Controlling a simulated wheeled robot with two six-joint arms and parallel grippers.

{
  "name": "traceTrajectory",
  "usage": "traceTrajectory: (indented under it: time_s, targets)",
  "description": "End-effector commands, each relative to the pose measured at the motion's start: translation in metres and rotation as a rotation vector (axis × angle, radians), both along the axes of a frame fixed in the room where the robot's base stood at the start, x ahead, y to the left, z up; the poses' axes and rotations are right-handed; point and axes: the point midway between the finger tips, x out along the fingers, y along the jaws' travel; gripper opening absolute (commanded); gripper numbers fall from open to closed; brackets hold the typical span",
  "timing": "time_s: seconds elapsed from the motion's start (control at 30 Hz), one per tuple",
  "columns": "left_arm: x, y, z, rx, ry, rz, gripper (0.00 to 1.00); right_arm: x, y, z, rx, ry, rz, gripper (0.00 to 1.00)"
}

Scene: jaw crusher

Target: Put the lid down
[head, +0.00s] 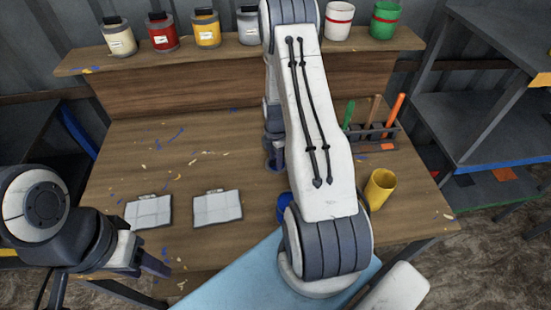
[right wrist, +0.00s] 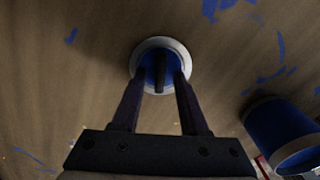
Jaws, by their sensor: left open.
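The lid (right wrist: 146,46), round with a white rim, a blue middle and a dark upright knob, shows at the top centre of the right wrist view. It appears to be at the wooden tabletop. My right gripper (right wrist: 160,85) has its two fingers apart, one on each side of the knob, with gaps visible; the tips overlap the lid's rim in the picture. In the head view my right arm hides most of this area. My left gripper (head: 160,268) is open and empty at the table's front left edge.
A blue container (right wrist: 272,125) with a pale rim is right of the lid. Two grey-white pads (head: 217,206) lie at left. A yellow cup (head: 379,188) and a tool rack (head: 376,134) stand at right. Several jars (head: 163,36) line the back shelf (head: 190,56).

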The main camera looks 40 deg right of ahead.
Motion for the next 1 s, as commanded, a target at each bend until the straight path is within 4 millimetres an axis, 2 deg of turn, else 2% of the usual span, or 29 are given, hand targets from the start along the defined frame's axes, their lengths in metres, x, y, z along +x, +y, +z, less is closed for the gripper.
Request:
traceTrajectory:
  time_s: [0.2,0.37,0.8,1.0]
  targets:
    - [0.0,0.0,0.001,0.0,0.0,0.0,0.5,0.0,0.0,0.001,0.0,0.0,0.0,0.44]
    - [0.0,0.0,-0.001,0.0,0.0,0.0,0.5,0.001,-0.001,0.013,-0.003,-0.005,0.0,0.44]
    - [0.0,0.0,-0.016,0.0,0.0,0.0,0.5,0.001,0.0,0.099,-0.003,-0.005,0.0,0.44]
    - [0.0,0.0,-0.019,0.0,0.0,0.0,0.5,0.0,0.0,0.12,-0.001,-0.002,0.0,0.44]
